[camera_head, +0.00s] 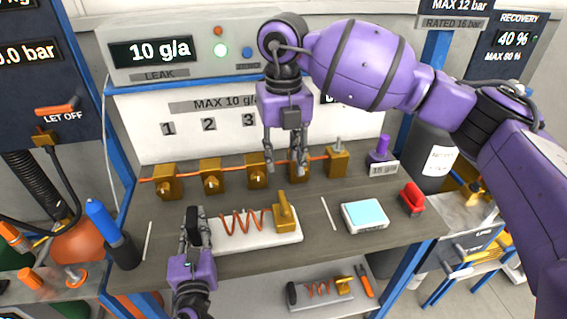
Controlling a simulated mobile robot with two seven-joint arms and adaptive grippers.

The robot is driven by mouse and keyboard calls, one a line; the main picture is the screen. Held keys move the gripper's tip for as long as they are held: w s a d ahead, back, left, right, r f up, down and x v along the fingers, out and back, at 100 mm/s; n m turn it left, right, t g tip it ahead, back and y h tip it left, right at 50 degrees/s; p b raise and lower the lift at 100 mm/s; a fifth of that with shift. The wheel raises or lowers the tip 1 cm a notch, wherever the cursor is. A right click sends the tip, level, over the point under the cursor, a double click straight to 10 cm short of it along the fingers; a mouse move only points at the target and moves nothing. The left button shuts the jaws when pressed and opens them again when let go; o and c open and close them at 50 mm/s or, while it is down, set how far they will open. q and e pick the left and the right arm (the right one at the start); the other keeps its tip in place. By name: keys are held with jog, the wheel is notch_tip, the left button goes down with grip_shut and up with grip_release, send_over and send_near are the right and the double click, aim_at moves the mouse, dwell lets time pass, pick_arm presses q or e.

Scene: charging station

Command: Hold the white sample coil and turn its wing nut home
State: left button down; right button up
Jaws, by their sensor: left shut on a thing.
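The white sample coil is a white board (262,244) on the bench, carrying an orange coil (245,222) and a brass fitting (286,218) at its right end. The fitting has a raised brass top, but I cannot make out the wing nut's shape. My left gripper (194,225) is shut on the black block at the board's left end, which its fingers partly hide. My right gripper (286,166) points down with its fingers apart and empty, above and behind the brass fitting, in front of the brass valves on the rear pipe.
Several brass valves (211,180) line the pipe behind. A cyan-topped box (365,215), a red block (411,200) and a purple-handled piece (381,150) stand right. A second coil (320,291) lies on the lower shelf.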

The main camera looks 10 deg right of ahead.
pick_arm(q)
jog(key=c, duration=1.5)
grip_release()
jog(key=shift+o, duration=0.2)
jog(key=shift+s, duration=0.1)
